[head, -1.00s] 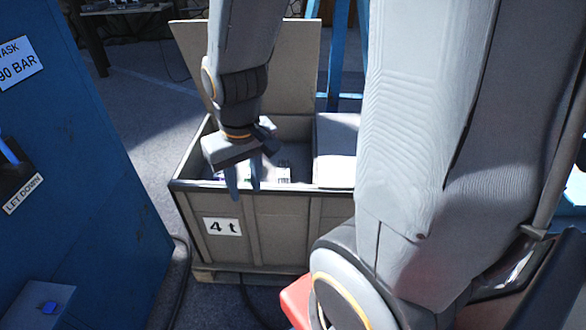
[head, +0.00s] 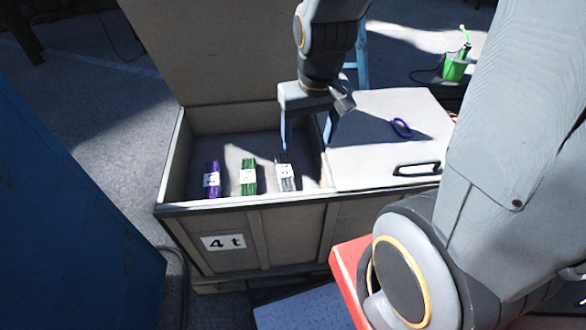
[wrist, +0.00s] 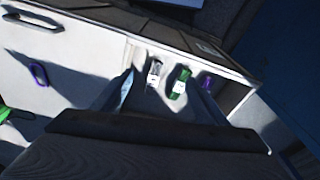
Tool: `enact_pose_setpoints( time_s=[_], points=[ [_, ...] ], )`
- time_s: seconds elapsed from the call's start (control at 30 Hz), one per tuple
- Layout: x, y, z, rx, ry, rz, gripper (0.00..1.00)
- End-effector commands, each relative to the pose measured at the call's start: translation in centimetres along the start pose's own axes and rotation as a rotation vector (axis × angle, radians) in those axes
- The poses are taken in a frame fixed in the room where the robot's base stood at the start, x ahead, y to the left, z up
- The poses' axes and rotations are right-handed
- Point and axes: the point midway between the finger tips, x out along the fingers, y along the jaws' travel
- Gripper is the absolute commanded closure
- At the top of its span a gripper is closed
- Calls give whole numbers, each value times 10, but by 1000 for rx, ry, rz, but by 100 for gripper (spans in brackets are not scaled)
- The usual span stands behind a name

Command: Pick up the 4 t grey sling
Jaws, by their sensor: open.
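The grey sling (head: 286,176) is a small bundle with a white label. It lies in the open compartment of the crate marked 4 t (head: 175,180), on the right of a row with a green sling (head: 248,176) and a purple sling (head: 212,179). My gripper (head: 307,146) is open, fingers down, above the compartment near the grey sling and apart from it. In the wrist view the grey sling (wrist: 154,72) shows beyond the fingers, nearer the left finger, beside the green sling (wrist: 180,83) and purple sling (wrist: 206,82). The label's text is too small to read.
A closed lid (head: 385,150) with a dark handle covers the crate's right part; a purple ring (head: 401,128) lies on it. The opened lid (head: 205,50) stands up behind the compartment. A blue cabinet (head: 60,220) stands at left.

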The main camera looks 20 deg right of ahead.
Motion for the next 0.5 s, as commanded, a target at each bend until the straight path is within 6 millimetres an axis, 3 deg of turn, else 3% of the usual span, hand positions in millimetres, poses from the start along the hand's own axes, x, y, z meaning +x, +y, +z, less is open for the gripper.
enact_pose_setpoints(
  time_s=[0.3,0.5],
  points=[
    [118,-4,-74,47,80,-12,33],
    [199,-5,-112,76,139,-2,33]
  ],
)
